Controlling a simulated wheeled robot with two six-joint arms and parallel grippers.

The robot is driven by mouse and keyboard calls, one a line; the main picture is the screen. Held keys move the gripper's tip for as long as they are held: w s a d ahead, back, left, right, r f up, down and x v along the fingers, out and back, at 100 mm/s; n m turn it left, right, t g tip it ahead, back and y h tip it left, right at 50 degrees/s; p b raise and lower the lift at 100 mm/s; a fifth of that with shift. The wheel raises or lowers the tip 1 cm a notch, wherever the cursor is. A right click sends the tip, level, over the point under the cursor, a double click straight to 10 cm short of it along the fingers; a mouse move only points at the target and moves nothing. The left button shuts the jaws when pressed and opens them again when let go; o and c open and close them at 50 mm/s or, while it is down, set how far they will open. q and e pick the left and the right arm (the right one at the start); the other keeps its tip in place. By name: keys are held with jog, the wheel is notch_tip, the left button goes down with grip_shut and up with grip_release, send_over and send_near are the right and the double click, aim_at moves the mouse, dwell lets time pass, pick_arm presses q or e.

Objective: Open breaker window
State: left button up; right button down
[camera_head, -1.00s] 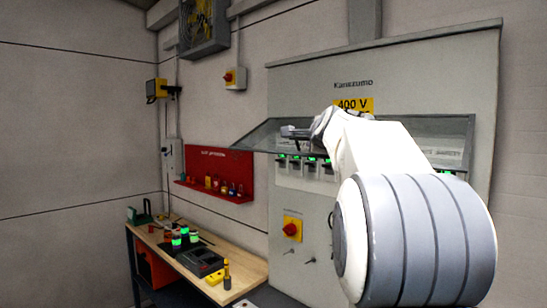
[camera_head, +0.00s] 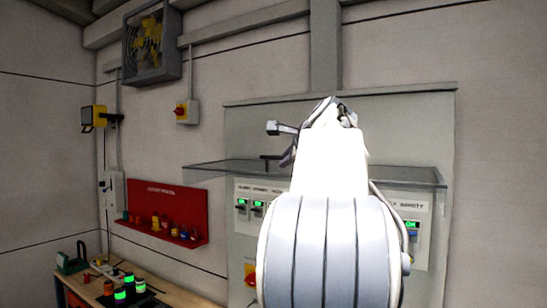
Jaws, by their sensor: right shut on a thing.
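The breaker window (camera_head: 222,170) is a clear, dark-edged pane on the grey electrical cabinet (camera_head: 420,120). It is swung up and stands out from the cabinet, seen nearly edge-on. Below it, breakers with green lights (camera_head: 242,206) are uncovered at the left, and another breaker (camera_head: 411,228) shows at the right. My right gripper (camera_head: 284,145) is at the middle of the pane, shut on the window, near a dark handle-like bar. My white right arm hides the middle of the pane, the fingertips in part and the breakers behind. My left gripper is not in view.
A wooden workbench (camera_head: 180,299) with several small items stands at the lower left. A red rack (camera_head: 185,200) and a yellow-and-red switch box (camera_head: 186,111) are on the wall. A fan (camera_head: 152,45) hangs high at the left. The space above the pane is clear.

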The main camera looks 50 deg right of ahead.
jog(key=shift+d+r+p, duration=0.35)
jog(key=shift+r+p, duration=0.15)
jog(key=shift+r, duration=0.1)
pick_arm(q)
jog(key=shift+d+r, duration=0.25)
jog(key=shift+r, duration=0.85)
pick_arm(e)
jog(key=shift+r+y, duration=0.15)
jog(key=shift+y, duration=0.15)
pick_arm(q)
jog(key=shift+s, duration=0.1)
pick_arm(e)
jog(key=shift+w+a, duration=0.1)
jog(key=shift+a, duration=0.05)
jog(key=c, duration=0.9)
grip_release()
jog(key=shift+w, duration=0.1)
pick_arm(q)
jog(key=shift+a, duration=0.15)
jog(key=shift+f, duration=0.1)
